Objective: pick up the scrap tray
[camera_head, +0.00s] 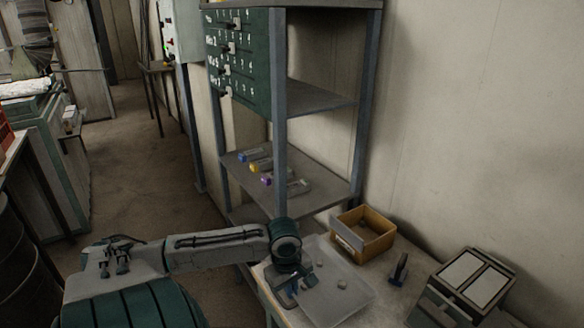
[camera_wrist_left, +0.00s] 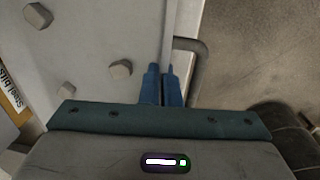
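The scrap tray (camera_head: 348,293) is a shallow, pale grey tray on the bench, with a few small grey lumps in it. In the left wrist view, its floor (camera_wrist_left: 85,45) fills the upper left, and a bent grey handle (camera_wrist_left: 203,65) stands out from its side wall. My left gripper (camera_head: 298,285) is at the tray's left side in the head view. In the wrist view, its blue fingers (camera_wrist_left: 163,85) are close together at the wall's rim, with the thin wall running in between them. My right gripper is not in view.
A yellow bin (camera_head: 376,246) stands just behind the tray. A small dark upright object (camera_head: 399,269) and a box with two pale panels (camera_head: 472,275) are to its right. A metal shelf unit (camera_head: 282,150) rises behind the bench. The wall is close on the right.

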